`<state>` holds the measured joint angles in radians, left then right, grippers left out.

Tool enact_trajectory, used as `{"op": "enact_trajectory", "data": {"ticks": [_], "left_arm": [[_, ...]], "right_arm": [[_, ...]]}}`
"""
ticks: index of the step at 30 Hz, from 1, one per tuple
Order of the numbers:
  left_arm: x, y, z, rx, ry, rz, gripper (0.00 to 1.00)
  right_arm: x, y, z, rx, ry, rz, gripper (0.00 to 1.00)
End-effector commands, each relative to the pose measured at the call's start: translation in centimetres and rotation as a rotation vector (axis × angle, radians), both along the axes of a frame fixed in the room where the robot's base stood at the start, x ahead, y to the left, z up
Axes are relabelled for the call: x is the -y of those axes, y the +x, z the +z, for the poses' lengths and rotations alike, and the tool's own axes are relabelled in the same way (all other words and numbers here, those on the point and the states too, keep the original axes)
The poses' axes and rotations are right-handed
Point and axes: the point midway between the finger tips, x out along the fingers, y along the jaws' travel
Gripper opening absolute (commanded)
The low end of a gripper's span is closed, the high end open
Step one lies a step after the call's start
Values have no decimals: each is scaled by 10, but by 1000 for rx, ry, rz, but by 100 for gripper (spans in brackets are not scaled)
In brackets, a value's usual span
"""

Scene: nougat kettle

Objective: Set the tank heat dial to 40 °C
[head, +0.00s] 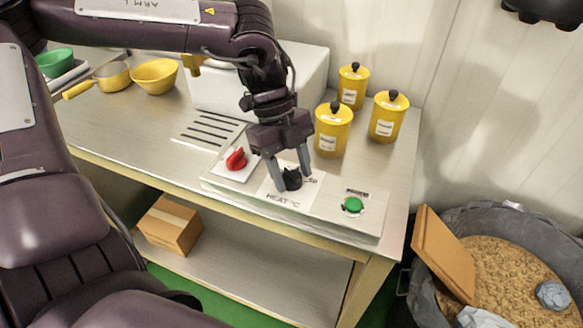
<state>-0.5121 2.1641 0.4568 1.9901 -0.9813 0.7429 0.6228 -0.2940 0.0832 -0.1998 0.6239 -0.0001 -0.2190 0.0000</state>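The black heat dial (291,180) sits on a white plate marked "HEAT °C" (283,201) in the middle of the control panel. My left gripper (291,179) comes down from above with its two fingers apart, one on each side of the dial. The fingertips are close to the knob, but I cannot tell whether they touch it. The fingers hide most of the scale, so the dial's setting is not readable. My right gripper is not in view.
A red knob (236,159) is left of the dial and a green button (352,204) right. Yellow canisters (332,130) stand behind the panel. A yellow bowl (155,76) and saucepan (112,75) are at the back left. A grey tub (530,222) stands right of the table.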

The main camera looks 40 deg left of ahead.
Motion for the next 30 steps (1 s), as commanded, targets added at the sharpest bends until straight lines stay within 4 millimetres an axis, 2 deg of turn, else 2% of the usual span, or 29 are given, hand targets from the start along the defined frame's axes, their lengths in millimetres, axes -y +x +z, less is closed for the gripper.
{"op": "enact_trajectory", "data": {"ticks": [1, 7, 14, 20, 30], "left_arm": [[0, 0, 0, 0, 0, 0, 40], [0, 0, 0, 0, 0, 0, 15], [0, 0, 0, -1, 2, -18, 15], [0, 1, 0, 0, 4, -100, 15], [0, 1, 0, -2, 6, -386, 15]], "right_arm": [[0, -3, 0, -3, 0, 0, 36], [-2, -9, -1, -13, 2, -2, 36], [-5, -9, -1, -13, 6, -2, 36], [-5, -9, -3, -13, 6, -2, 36], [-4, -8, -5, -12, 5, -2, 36]]}}
